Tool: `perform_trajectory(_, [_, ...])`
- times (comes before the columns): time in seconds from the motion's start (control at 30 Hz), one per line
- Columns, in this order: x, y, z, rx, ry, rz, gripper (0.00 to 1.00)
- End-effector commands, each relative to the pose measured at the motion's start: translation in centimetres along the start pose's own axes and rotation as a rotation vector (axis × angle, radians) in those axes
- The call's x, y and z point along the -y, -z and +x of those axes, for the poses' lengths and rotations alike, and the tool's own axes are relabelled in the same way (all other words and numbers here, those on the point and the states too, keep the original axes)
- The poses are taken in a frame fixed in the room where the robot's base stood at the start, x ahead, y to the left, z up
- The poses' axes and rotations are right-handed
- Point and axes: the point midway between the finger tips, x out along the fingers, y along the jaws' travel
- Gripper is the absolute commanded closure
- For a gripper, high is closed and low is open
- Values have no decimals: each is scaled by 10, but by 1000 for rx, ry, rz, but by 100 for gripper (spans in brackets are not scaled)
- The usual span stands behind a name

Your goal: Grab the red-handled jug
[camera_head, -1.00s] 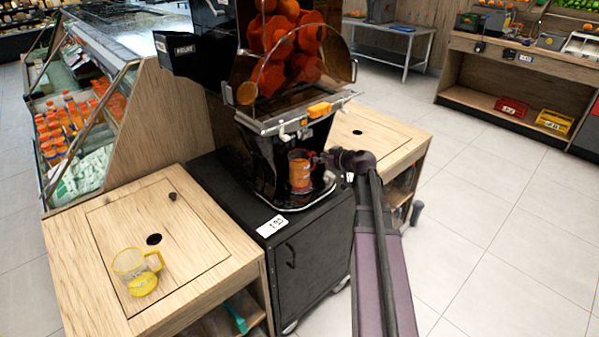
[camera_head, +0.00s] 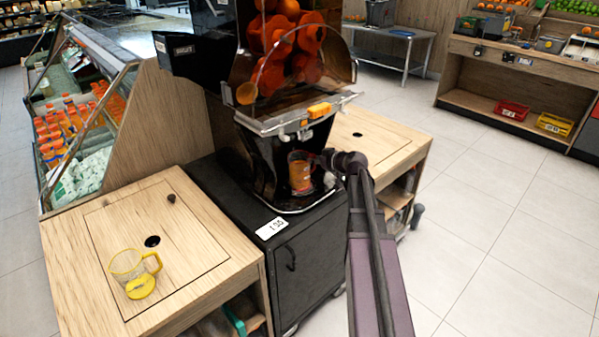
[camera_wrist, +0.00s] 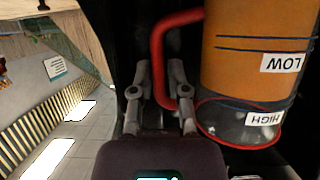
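The red-handled jug (camera_head: 300,175) stands upright on the juicer's base, under the spout, with orange juice in it. In the wrist view the jug (camera_wrist: 255,75) appears upside down, with LOW and HIGH labels and a red rim. Its red handle (camera_wrist: 158,62) lies between the two fingers of my gripper (camera_wrist: 161,80). One finger is on the outer side of the handle, the other between handle and jug body. The fingers look apart, with a gap beside the handle. In the head view my gripper (camera_head: 328,160) is at the jug's right side, small and dark.
The black juicer (camera_head: 250,150) encloses the jug from behind and above, with an orange tap (camera_head: 319,110) over it. A yellow-handled jug (camera_head: 130,268) stands on the left wooden counter (camera_head: 75,225). Another wooden counter (camera_head: 375,135) is to the right. Open floor lies further right.

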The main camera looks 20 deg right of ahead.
Motion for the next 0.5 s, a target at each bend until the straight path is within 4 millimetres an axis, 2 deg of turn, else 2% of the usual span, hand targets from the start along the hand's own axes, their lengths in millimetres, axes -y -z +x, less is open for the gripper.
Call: perform_trajectory(0.5, [0,1,-1,0,0,0,100])
